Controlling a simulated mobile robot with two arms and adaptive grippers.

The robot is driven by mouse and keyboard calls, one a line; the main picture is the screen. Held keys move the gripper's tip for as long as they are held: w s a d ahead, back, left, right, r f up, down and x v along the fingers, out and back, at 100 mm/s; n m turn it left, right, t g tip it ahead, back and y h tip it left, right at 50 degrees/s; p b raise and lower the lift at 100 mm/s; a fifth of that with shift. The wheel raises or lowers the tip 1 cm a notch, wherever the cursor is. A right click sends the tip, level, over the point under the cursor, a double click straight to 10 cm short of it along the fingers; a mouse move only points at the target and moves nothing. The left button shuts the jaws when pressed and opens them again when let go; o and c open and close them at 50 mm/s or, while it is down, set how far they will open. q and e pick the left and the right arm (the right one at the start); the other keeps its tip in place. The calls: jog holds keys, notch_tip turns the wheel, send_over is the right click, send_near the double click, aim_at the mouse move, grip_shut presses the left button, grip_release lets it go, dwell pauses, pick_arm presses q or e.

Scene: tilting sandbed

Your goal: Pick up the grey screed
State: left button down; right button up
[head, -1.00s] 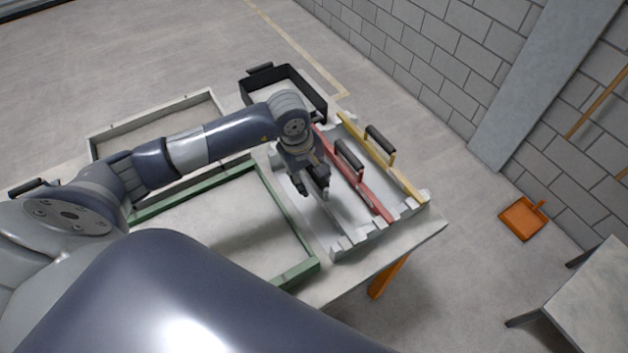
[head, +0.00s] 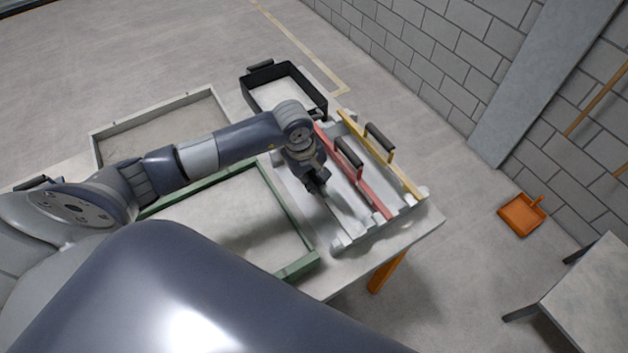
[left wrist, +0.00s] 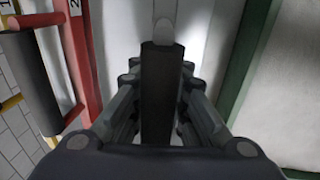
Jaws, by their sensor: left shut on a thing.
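The grey screed shows in the left wrist view by its dark handle (left wrist: 160,95), with a grey post at the handle's far end. My left gripper (head: 318,186) is shut around this handle, one finger on each side. In the head view the gripper and wrist cover most of the handle. The screed sits at the left side of the pale rack (head: 338,246), beside the red screed (head: 371,197). I cannot tell whether it is clear of the rack. My right gripper is not in view.
The yellow screed (head: 407,182) lies in the rack beyond the red one. A green frame (head: 290,224) lies close on the left. A black tray (head: 318,98) and a grey frame (head: 150,111) stand behind. An orange dustpan (head: 521,215) is at the right.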

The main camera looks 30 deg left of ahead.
aim_at(313, 172)
pick_arm(q)
jog(key=shift+w+r+b, duration=0.15)
jog(key=shift+r+b, duration=0.3)
jog(key=shift+b, duration=0.1)
notch_tip(313, 172, up, 2)
jog(key=shift+r+b, duration=0.15)
jog(key=shift+b, duration=0.6)
jog(key=s+b, duration=0.1)
jog(key=s, duration=0.4)
jog(key=s+r+b, duration=0.1)
jog(key=s+b, duration=0.1)
jog(key=s, duration=0.3)
jog(key=s+d+b, duration=0.1)
jog(key=s+b, duration=0.1)
jog(key=s, duration=0.3)
jog(key=shift+d+r, duration=0.1)
jog(key=shift+r, duration=0.05)
jog(key=shift+s+r, duration=0.1)
jog(key=shift+s, duration=0.4)
jog(key=shift+s+d, duration=0.1)
